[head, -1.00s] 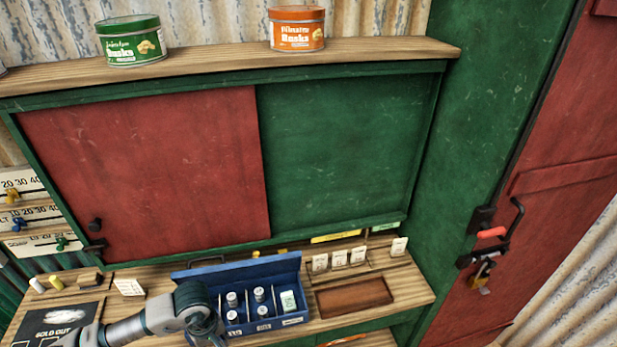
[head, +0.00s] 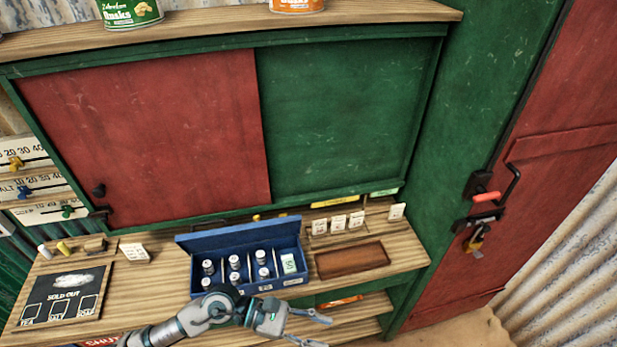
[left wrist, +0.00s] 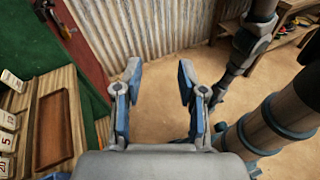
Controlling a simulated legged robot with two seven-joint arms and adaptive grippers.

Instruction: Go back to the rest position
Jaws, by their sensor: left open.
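My left gripper (head: 316,330) is at the bottom of the head view, in front of the counter's front edge and below the blue box. Its two fingers are apart with nothing between them. In the left wrist view the open fingers (left wrist: 157,95) point over bare sandy floor toward a corrugated wall. My left arm comes in from the lower left of the head view. My right gripper does not show for certain in either view.
A blue open box (head: 284,231) with several small jars stands on the wooden counter (head: 160,280). A brown tray (head: 350,259), price cards and a sold-out board (head: 62,297) lie around it. A red sliding panel (head: 150,140) is behind. Free floor (left wrist: 150,65) lies below the gripper.

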